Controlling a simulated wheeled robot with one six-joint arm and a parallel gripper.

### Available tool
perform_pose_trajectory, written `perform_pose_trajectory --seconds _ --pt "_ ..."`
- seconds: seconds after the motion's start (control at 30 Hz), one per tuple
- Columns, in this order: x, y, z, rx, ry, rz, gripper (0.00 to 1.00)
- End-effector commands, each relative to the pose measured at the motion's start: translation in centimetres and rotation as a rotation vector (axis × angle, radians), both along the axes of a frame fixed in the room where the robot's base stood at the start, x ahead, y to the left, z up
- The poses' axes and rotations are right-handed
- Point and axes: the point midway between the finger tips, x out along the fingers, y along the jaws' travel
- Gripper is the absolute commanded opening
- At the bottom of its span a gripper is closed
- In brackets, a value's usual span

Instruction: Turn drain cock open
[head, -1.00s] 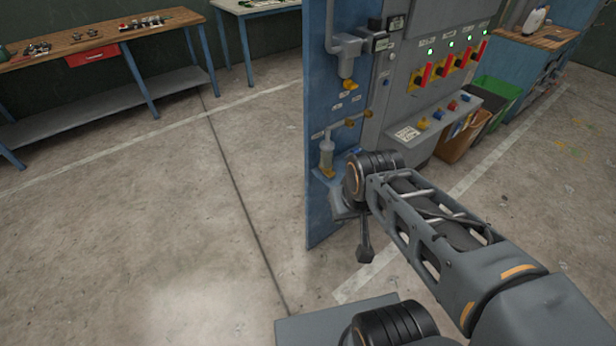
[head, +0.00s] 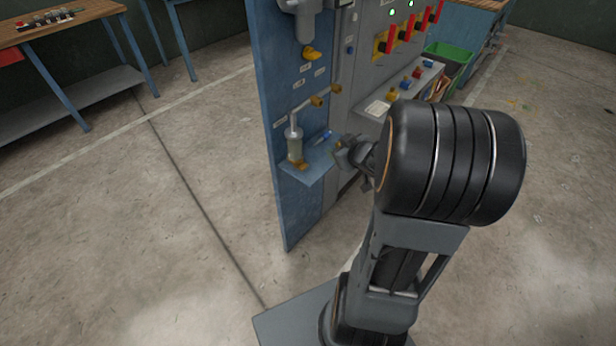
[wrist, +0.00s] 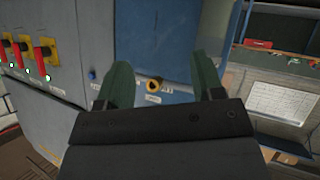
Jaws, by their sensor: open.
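A blue panel (head: 272,95) carries a yellow knob (head: 309,53) at the top and a thin pipe with brass fittings (head: 318,100). The pipe runs down to a clear cup (head: 294,145) on a small blue shelf (head: 312,168). Labels are too small to read, so I cannot tell which fitting is the drain cock. My gripper (head: 345,150) is beside the shelf, partly hidden by my arm. In the wrist view, my gripper (wrist: 163,82) is open and empty. A yellow knob (wrist: 153,86) shows in the gap between its fingers, apart from them.
Red levers (head: 405,30) with green lights are on the grey cabinet to the right. A sloped ledge with coloured buttons (head: 405,85) juts out below them. A green bin (head: 450,52) stands behind. A workbench (head: 60,30) is at far left. The floor left of the panel is clear.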

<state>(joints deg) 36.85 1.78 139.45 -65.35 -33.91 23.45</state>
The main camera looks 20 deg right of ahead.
Motion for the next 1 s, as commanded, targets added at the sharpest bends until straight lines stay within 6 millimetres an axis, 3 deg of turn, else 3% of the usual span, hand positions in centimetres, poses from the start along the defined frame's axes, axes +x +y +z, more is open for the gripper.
perform_pose_trajectory --seconds 0.03,0.13,0.3,0.43,1.0 --pt "-0.5 -0.3 -2.5 0.045 -0.012 0.048 0.61" --pt "-1.4 0.1 -4.6 0.135 -0.038 0.152 0.61" --pt "-3.0 0.9 -6.4 0.253 -0.063 0.263 0.61" --pt "-3.1 1.5 -7.2 0.295 -0.070 0.300 0.61" --pt "5.1 5.4 -11.0 0.299 -0.071 0.309 0.61"
